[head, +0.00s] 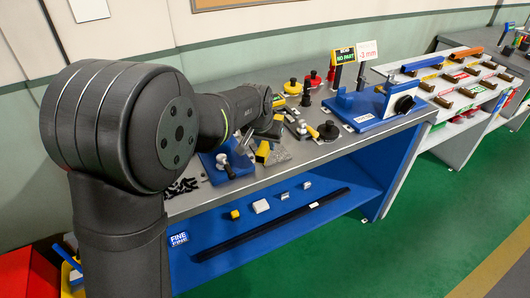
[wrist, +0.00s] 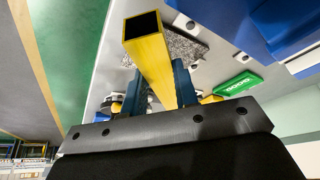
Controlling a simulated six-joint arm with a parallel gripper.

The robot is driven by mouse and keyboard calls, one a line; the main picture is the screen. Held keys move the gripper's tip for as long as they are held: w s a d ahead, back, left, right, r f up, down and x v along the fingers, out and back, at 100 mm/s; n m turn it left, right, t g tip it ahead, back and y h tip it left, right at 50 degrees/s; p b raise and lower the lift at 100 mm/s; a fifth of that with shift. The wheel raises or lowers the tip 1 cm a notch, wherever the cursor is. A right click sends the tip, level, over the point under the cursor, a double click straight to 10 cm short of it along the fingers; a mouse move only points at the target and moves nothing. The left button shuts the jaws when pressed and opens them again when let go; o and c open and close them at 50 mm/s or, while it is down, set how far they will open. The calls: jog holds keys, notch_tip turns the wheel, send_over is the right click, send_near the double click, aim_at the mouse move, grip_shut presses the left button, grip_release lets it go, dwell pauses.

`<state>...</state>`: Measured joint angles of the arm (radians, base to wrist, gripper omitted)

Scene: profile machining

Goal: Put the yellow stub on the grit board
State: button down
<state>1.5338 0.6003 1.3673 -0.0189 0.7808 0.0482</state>
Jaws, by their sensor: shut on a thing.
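The yellow stub (wrist: 152,55) is a hollow square tube with a dark open end. In the wrist view it sticks out from between the blue fingers of my gripper (wrist: 158,88), which is shut on it. In the head view the yellow stub (head: 263,149) shows below my wrist, beside the grit board (head: 279,155). The grit board is a grey speckled slab; in the wrist view it lies behind the stub (wrist: 187,45), partly covered by it. I cannot tell whether stub and board touch. My arm hides part of this area in the head view.
A blue fixture (head: 228,164) stands just left of the board, with small black pieces (head: 181,187) near the bench edge. Black-knobbed tools (head: 328,131) and a larger blue fixture (head: 373,108) stand to the right. A green block (wrist: 238,84) lies near the board.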

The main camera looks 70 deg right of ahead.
jog(key=shift+f, duration=2)
jog(key=c, duration=1.1)
grip_release()
jog(key=shift+f, duration=0.15)
jog(key=shift+c, duration=0.2)
jog(key=v, duration=1.2)
jog(key=shift+d, duration=0.1)
